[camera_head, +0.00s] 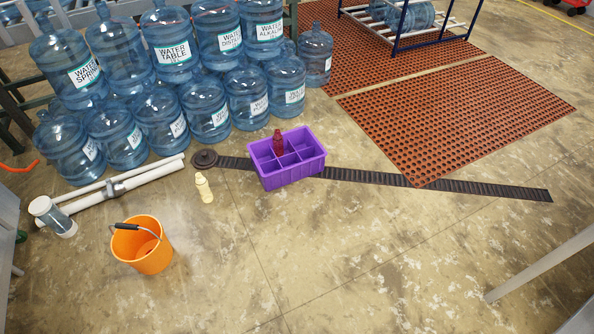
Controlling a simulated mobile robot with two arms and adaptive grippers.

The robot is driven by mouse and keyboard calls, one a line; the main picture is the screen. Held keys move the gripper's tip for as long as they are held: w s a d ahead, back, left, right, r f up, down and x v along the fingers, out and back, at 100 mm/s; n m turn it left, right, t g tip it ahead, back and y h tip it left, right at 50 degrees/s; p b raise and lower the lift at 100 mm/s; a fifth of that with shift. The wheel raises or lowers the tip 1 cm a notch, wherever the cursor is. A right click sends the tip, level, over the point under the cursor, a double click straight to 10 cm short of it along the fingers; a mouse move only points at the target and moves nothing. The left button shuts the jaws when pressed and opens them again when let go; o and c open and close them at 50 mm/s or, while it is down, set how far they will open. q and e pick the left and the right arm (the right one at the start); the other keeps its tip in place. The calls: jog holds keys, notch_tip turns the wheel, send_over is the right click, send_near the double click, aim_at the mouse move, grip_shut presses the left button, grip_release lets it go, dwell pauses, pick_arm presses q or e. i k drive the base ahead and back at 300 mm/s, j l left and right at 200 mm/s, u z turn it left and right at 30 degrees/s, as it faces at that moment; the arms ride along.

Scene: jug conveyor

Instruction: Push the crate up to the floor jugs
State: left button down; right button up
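A purple crate (290,178) with several compartments sits upright on the floor, over a dark flat strip (430,182). A dark red bottle (278,143) stands in one of its rear compartments. Large blue water jugs (210,110) stand on the floor behind and to the left of the crate, with more labelled jugs (170,45) above or behind them. A visible stretch of bare floor separates the crate from the nearest jugs. Neither of my grippers is in view.
An orange bucket (143,250), a cream bottle (203,188), white pipes (150,176) and a white canister (52,216) stand or lie left of the crate. A perforated red mat (460,120) lies right. The front floor is mostly clear.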

aim_at(304, 157)
jog(key=i+l+u, duration=0.25)
jog(key=i+l, duration=0.4)
jog(key=i+l+u, duration=0.25)
jog(key=i+l, duration=0.4)
jog(key=l, duration=0.15)
